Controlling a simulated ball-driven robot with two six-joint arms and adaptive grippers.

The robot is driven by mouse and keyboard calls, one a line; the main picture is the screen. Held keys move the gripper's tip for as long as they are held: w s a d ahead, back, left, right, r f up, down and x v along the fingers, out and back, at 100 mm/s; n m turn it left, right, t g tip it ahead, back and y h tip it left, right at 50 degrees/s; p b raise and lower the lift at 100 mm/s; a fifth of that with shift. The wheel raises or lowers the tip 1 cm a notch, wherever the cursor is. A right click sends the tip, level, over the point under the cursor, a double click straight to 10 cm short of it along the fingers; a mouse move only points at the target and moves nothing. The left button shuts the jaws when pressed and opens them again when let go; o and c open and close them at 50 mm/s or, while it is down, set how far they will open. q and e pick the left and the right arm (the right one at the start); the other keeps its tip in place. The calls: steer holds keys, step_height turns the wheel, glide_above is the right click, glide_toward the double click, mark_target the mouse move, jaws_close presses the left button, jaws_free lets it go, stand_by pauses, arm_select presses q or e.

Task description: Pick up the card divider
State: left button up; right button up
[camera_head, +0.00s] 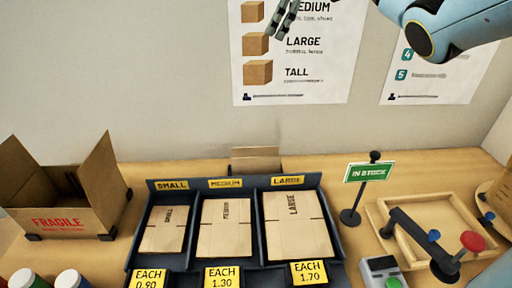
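A brown card piece (255,158) stands behind the dark sorting tray, near the wall, with a crease across it. It may be the card divider; I cannot tell for sure. The tray hides its lower part. My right gripper (279,28) shows only in part at the top edge, high in front of the wall poster and well above and apart from the card piece. Its dark fingers point down-left with nothing visible in them; their spacing is unclear. My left gripper is out of view.
The dark tray (260,230) holds flat cartons in small, medium and large bays. An open FRAGILE box (70,222) stands left. A green IN STOCK sign (369,172) stands right of the tray. A wooden frame with a dark lever and red knob (472,241) is further right.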

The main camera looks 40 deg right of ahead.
step_height(320, 180, down, 15)
steer(key=b, duration=2.8)
glide_toward(256, 162)
steer(key=shift+g, duration=0.3)
steer(key=x, duration=0.3)
steer(key=b+x, duration=0.1)
steer(key=x, duration=0.5)
steer(key=shift+w+f, duration=0.3)
steer(key=shift+w, duration=0.1)
steer(key=shift+f, duration=0.3)
jaws_close()
